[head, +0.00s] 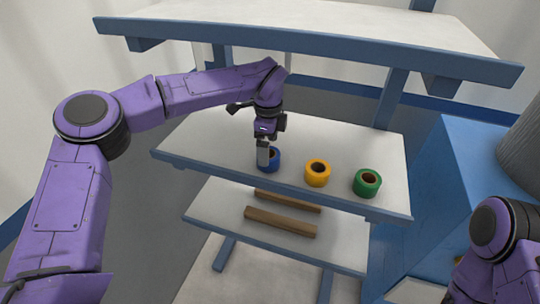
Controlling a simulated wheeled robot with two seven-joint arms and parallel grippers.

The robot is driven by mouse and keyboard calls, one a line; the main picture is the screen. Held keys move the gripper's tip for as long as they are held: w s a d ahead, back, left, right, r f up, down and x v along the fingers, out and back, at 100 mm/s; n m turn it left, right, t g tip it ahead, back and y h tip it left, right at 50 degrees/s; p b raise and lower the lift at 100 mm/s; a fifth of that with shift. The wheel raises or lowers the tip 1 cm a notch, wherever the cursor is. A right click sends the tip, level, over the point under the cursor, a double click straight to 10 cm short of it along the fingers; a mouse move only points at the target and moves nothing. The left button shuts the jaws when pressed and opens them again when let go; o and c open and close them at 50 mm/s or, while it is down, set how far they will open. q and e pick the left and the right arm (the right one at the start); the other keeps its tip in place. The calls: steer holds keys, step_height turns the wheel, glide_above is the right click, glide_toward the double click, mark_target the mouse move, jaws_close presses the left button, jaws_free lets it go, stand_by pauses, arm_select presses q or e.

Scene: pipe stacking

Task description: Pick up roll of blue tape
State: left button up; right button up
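The roll of blue tape (274,159) sits on the middle shelf (205,140), partly hidden behind my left gripper. My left gripper (263,160) points down at the roll's left side, with its fingertips at or very close to it. From this angle I cannot tell whether the fingers are open or shut, or whether they touch the tape. My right gripper is out of view; only part of my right arm shows at the lower right.
A yellow roll (317,174) and a green roll (367,184) stand to the right on the same shelf. An upper shelf (300,28) overhangs at the back. Wooden bars (280,222) lie on the lower shelf. A blue box-like structure (440,190) stands at the right.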

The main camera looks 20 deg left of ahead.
arm_select(q)
step_height(320, 180, down, 3)
steer(key=shift+s+r+p, duration=0.1)
steer(key=shift+s+p, duration=0.05)
steer(key=shift+p, duration=0.35)
steer(key=shift+f, duration=0.5)
steer(key=c, duration=1.1)
steer(key=shift+c, duration=0.2)
